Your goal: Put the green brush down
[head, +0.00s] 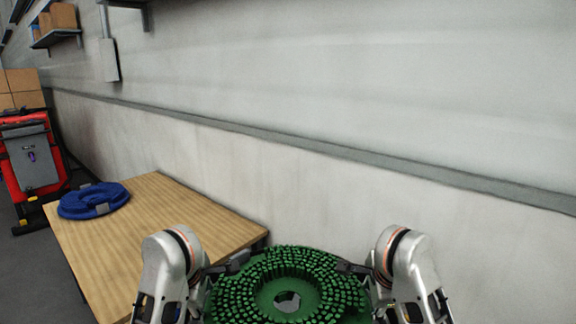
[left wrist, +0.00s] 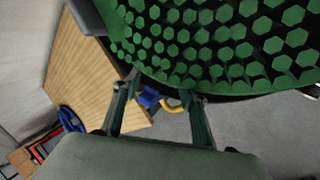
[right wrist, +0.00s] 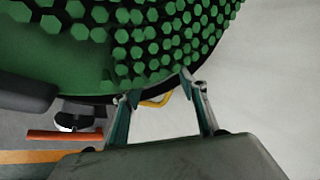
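The green brush (head: 322,285) is a round disc with bristles facing up and a hole in its middle. It is held in the air between my two grippers, close to the wall and at the right of the wooden table (head: 150,235). My left gripper (head: 235,264) is at its left edge, and my right gripper (head: 348,268) is at its right edge. In the left wrist view, the fingers (left wrist: 160,92) meet the rim of the brush. In the right wrist view, the fingers (right wrist: 158,90) do likewise. The exact finger contact is partly hidden under the rim.
A blue brush (head: 93,201) lies at the table's far left end; the rest of the tabletop is clear. A red and grey machine (head: 32,165) stands beyond it, with cardboard boxes (head: 20,88) behind. The wall (head: 380,170) runs along the back and right.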

